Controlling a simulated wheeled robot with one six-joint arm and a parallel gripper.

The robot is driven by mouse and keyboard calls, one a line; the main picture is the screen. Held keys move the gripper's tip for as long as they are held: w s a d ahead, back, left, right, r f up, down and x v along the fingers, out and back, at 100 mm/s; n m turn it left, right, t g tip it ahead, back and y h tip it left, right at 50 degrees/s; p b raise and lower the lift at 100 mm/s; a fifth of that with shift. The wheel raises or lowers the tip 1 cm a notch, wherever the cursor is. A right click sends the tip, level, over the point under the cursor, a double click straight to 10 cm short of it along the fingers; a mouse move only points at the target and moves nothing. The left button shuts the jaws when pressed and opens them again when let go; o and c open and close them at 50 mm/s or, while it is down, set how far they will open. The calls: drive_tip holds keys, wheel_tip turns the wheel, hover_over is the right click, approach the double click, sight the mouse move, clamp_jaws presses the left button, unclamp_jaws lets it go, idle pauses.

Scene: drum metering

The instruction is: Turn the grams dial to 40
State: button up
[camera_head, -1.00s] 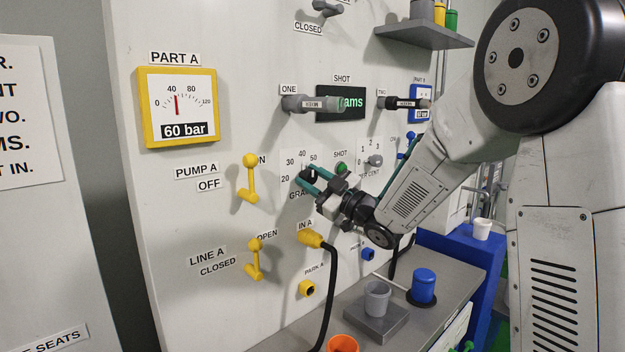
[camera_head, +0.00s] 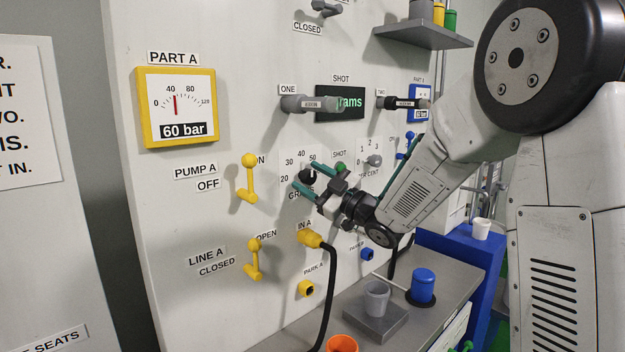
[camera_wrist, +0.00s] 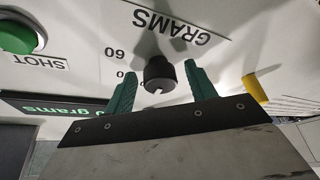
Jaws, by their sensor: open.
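The grams dial is a black knob (camera_head: 307,175) on the white panel, with 20, 30, 40 and 50 printed around it. In the wrist view the knob (camera_wrist: 160,72) shows a pale notch on its lower side, pointing down in that upside-down picture. The number at the notch is hidden. My gripper (camera_head: 312,178) is open, its teal fingers on either side of the knob. In the wrist view the gripper (camera_wrist: 161,90) shows gaps between both fingers and the knob.
A green SHOT button (camera_head: 340,168) sits close right of the upper finger. A grey per cent knob (camera_head: 374,161) is farther right. A yellow connector (camera_head: 311,239) with a black cable is below. The grams display (camera_head: 352,103) is above, its digits partly covered.

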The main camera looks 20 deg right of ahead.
drive_tip(key=v, duration=0.7)
drive_tip(key=shift+s+d+f, duration=0.2)
drive_tip(key=shift+d, duration=0.05)
drive_tip(key=s+d+f+m+g+h, duration=0.2)
drive_tip(key=s+m+g+h, duration=0.1)
drive_tip(key=s+m+h, duration=0.3)
drive_tip(key=s+d+f+m+g+h, duration=0.25)
drive_tip(key=s+m+h, duration=0.25)
drive_tip(key=h, duration=0.4)
drive_tip(key=s+a+f+m+g, duration=0.1)
drive_tip(key=s+a+g, duration=0.1)
drive_tip(key=s, duration=0.6)
drive_tip(key=s+a+f+m+g+y, duration=0.1)
drive_tip(key=s+a+f+g, duration=0.1)
drive_tip(key=s+g, duration=0.3)
drive_tip(key=s+a+f+m+g+y, duration=0.1)
drive_tip(key=s+a+g, duration=0.1)
drive_tip(key=s, duration=1)
drive_tip(key=shift+f+g, duration=0.4)
drive_tip(key=shift+g, duration=0.45)
